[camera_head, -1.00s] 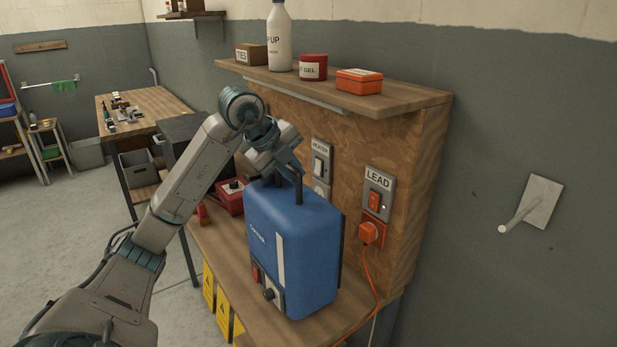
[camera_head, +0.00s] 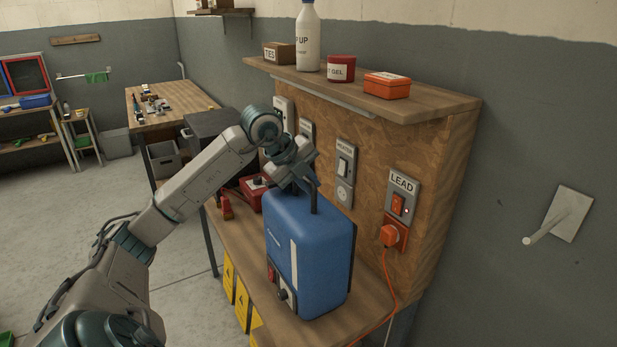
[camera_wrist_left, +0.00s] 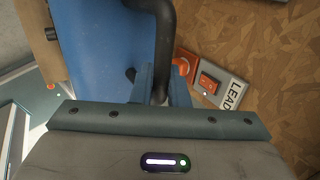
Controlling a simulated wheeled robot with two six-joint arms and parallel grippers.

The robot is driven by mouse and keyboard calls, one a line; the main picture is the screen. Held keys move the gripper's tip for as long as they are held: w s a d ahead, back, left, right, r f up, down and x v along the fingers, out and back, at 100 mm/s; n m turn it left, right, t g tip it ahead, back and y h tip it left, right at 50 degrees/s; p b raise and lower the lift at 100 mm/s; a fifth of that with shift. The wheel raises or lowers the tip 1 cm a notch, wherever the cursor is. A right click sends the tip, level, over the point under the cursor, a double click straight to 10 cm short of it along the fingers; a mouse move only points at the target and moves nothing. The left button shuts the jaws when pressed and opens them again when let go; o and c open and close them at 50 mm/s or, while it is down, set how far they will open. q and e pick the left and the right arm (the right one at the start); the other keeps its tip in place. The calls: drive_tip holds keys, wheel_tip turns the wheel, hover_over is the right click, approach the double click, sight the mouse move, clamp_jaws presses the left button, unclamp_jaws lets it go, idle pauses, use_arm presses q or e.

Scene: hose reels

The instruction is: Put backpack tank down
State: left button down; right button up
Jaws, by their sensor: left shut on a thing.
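The blue backpack tank (camera_head: 325,255) is upright at the wooden bench, in front of the chipboard panel. I cannot tell whether its base touches the bench top. A white strip, a red switch and a black knob show on its front. My left gripper (camera_head: 302,184) is above the tank and shut on its black top handle. In the left wrist view the handle (camera_wrist_left: 162,45) runs between the fingers, with the blue tank body (camera_wrist_left: 100,60) beyond. My right gripper is not in view.
The bench top (camera_head: 372,300) has some free room right of the tank. A red box (camera_head: 252,192) stands behind it. An orange cable (camera_head: 385,275) hangs from a plug under the LEAD switch (camera_head: 398,204). A shelf (camera_head: 430,105) with bottle and boxes overhangs the panel.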

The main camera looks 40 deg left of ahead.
use_arm(q)
drive_tip(key=shift+r, duration=0.1)
drive_tip(key=c, duration=1.4)
unclamp_jaws()
drive_tip(key=shift+s+d, duration=0.1)
drive_tip(key=shift+s+a+r+b, duration=0.2)
drive_tip(key=shift+r+b, duration=0.15)
drive_tip(key=b+v, duration=0.2)
drive_tip(key=v, duration=0.9)
drive_tip(key=shift+b, duration=0.3)
